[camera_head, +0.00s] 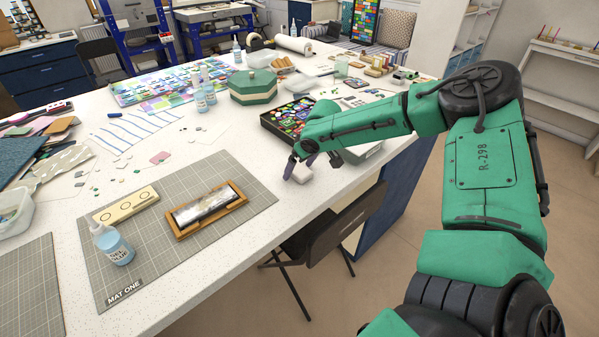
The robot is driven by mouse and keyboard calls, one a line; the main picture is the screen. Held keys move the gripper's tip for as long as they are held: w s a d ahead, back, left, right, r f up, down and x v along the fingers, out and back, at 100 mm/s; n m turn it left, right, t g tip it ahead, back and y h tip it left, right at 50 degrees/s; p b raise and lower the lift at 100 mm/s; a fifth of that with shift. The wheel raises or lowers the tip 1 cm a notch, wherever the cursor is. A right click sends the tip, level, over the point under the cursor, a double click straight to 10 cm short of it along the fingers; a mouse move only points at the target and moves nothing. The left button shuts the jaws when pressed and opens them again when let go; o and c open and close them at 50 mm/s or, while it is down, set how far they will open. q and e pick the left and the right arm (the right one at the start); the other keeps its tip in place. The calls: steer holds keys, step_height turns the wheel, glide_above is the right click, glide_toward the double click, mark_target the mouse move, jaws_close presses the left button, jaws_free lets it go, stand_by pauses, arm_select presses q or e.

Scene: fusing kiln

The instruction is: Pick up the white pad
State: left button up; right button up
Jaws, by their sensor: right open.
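A small pale block (302,174), off-white with a pinkish tint, lies on the white speckled table (270,215) near its right edge; it looks like the white pad. My right gripper (313,162) is open and reaches in from the right, with its fingers at the far side of the pad. One finger overlaps the pad's left end in the picture, and I cannot tell whether they touch. The pad's far side is partly hidden by the fingers. My left gripper is not in view.
A black tray of colourful glass pieces (283,118) sits just behind the gripper, with a green lidded box (253,88) beyond. A grey cutting mat (255,197) holds a wooden tray (207,210) and a blue bottle (113,245). A dark chair (345,228) stands at the table edge.

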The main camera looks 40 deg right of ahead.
mark_target(300, 170)
steer(key=shift+r, duration=0.1)
steer(key=c, duration=1.4)
steer(key=shift+r, duration=0.1)
steer(key=shift+c, duration=0.2)
step_height(300, 170, up, 20)
steer(key=shift+b, duration=0.35)
